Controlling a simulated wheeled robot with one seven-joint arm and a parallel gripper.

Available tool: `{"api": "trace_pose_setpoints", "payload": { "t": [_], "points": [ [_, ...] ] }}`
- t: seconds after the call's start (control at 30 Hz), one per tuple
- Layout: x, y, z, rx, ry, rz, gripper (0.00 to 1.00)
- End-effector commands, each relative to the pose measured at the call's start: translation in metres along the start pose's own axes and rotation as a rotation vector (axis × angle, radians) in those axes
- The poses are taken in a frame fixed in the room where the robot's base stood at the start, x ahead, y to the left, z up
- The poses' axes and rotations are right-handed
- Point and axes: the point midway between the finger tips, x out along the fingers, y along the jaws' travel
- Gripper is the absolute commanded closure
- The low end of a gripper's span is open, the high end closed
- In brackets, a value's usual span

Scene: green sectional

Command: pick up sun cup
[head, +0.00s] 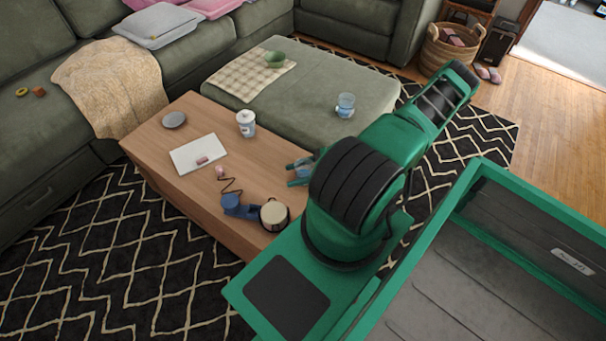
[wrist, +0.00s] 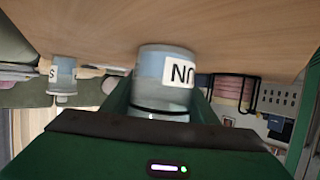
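A pale blue-grey cup (wrist: 165,67) with a white label stands on the wooden table, directly between my gripper's fingers. The wrist view is upside down, and the label's visible letters look like part of "SUN". In the head view this cup (head: 302,171) shows as a bit of blue at the table's right edge, mostly hidden by my gripper and arm. My gripper (head: 293,173) has its green fingers spread on either side of the cup. In the wrist view, the fingers (wrist: 164,95) flank it closely; contact is not clear.
A white-and-blue cup (head: 246,124), notebook (head: 198,154), grey disc (head: 174,120), blue lamp-like object (head: 238,208) and cream-topped pot (head: 274,215) sit on the table (head: 150,150). Another blue cup (head: 345,106) and green bowl (head: 275,60) are on the ottoman (head: 310,95).

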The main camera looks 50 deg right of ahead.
Motion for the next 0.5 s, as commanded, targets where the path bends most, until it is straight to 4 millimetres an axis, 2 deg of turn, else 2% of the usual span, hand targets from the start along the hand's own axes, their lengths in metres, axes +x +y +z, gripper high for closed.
{"api": "trace_pose_setpoints", "payload": {
  "t": [0.33, 0.5],
  "points": [
    [-0.0007, 0.0003, -0.0005, 0.0, -0.001, 0.0, 0.71],
    [-0.0037, 0.0004, -0.0072, -0.002, -0.001, 0.0, 0.71]
  ]
}}
